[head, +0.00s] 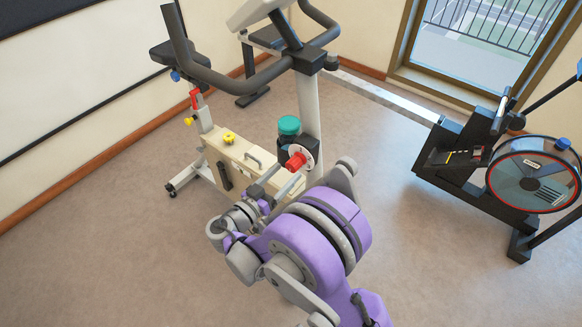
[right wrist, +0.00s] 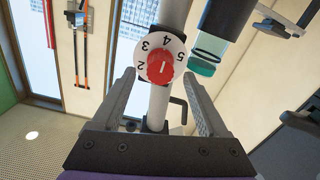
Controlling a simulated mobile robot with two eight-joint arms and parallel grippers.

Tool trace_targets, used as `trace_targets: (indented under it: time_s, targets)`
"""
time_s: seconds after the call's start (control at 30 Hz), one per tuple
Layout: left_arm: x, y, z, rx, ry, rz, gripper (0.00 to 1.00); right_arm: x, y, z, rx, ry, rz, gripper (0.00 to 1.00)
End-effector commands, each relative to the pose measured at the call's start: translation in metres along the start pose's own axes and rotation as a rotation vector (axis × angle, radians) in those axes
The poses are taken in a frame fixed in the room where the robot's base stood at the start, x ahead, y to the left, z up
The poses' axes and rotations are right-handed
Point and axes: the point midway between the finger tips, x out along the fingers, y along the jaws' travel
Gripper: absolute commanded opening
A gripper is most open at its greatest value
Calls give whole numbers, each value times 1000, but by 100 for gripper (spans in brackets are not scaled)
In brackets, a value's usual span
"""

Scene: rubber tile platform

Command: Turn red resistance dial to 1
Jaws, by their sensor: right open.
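The red resistance dial (head: 295,161) sits on a white disc on the post of the exercise bike (head: 232,160). In the right wrist view the red knob (right wrist: 159,69) faces me, and the white disc (right wrist: 175,48) around it shows the numbers 2, 3, 4 and 5. A short white mark shows on the knob; I cannot tell which number it points at. My right gripper (right wrist: 158,74) is open, its two fingers spread left and right of the dial, with the knob seen between the tips. No contact with the knob is visible. My left gripper is not in view.
A teal-lidded bottle (head: 289,125) stands beside the dial and also shows in the right wrist view (right wrist: 203,64). The bike's handlebar (head: 230,82) arches above. A rowing machine (head: 500,165) stands at the right. The floor between them is clear.

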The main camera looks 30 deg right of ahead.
Motion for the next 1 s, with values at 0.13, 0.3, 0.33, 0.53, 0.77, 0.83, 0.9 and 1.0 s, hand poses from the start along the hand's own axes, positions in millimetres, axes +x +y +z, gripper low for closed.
trace_targets:
  time_s: [0.13, 0.3, 0.33, 0.53, 0.77, 0.83, 0.9, 1.0]
  targets:
    - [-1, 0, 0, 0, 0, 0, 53, 22, 0, 0, 0, 0, 2, 76]
    - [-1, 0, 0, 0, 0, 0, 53, 34, 0, 0, 0, -1, 0, 76]
    - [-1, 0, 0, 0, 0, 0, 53, 35, 0, 0, 0, -1, -1, 76]
    - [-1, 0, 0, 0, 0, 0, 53, 35, 0, 0, 0, -1, -1, 76]
    - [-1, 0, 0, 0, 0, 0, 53, 35, 0, 0, 0, -1, -1, 46]
    - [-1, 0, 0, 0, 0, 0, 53, 35, 0, 0, -1, -1, -1, 33]
    - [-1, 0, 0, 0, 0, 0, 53, 35, 0, 0, -1, -1, -1, 21]
    - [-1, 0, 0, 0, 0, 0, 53, 35, 0, 0, -1, -1, -1, 3]
